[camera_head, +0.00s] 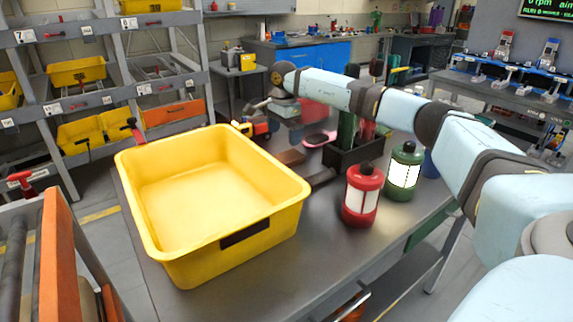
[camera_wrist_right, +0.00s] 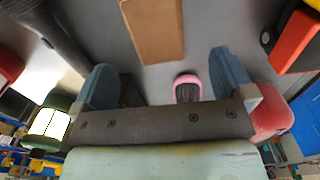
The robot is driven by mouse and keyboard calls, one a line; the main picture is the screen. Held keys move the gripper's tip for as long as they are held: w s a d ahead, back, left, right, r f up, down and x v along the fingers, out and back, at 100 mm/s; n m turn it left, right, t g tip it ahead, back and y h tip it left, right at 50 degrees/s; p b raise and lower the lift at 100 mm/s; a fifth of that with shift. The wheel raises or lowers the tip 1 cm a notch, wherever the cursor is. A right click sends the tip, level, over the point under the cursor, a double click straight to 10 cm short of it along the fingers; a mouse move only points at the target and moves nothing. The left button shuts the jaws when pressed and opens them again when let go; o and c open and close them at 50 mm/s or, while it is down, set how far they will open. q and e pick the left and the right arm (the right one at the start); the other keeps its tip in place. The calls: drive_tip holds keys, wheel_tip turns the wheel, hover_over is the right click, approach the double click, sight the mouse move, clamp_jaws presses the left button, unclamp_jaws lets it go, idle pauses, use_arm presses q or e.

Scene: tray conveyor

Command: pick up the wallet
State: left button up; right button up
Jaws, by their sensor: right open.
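The wallet looks like a flat brown rectangle (camera_head: 291,157), lying on the grey table just right of the yellow bin. In the right wrist view the wallet (camera_wrist_right: 153,30) lies beyond my fingertips, at the top of the picture and partly cut off by its edge. My right gripper (camera_wrist_right: 165,78) is open, with its two blue fingers apart and nothing between them. In the head view my right gripper (camera_head: 284,103) is above the far part of the table, behind the wallet. My left gripper is not in view.
An empty yellow bin (camera_head: 222,245) fills the table's left. A pink brush (camera_head: 320,138) lies close to the wallet. A dark box (camera_head: 352,160) with upright items, a red lantern (camera_head: 362,195) and a green lantern (camera_head: 404,172) stand right. A toy truck (camera_head: 262,128) is behind.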

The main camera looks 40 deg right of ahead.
sight(287, 157)
drive_tip(key=shift+f, duration=1.55)
drive_tip(key=f+b, duration=0.1)
drive_tip(key=f, duration=0.2)
drive_tip(key=shift+s+d+f+b, duration=0.2)
drive_tip(key=shift+s+b, duration=0.15)
drive_tip(key=shift+s, duration=0.05)
drive_tip(key=shift+f, duration=0.7)
drive_tip(key=c, duration=0.3)
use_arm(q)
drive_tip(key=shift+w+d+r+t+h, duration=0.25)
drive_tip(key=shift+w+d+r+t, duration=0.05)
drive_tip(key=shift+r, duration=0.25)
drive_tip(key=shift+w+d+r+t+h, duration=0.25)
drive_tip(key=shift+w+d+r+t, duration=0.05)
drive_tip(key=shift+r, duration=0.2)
use_arm(e)
drive_tip(key=c, duration=0.7)
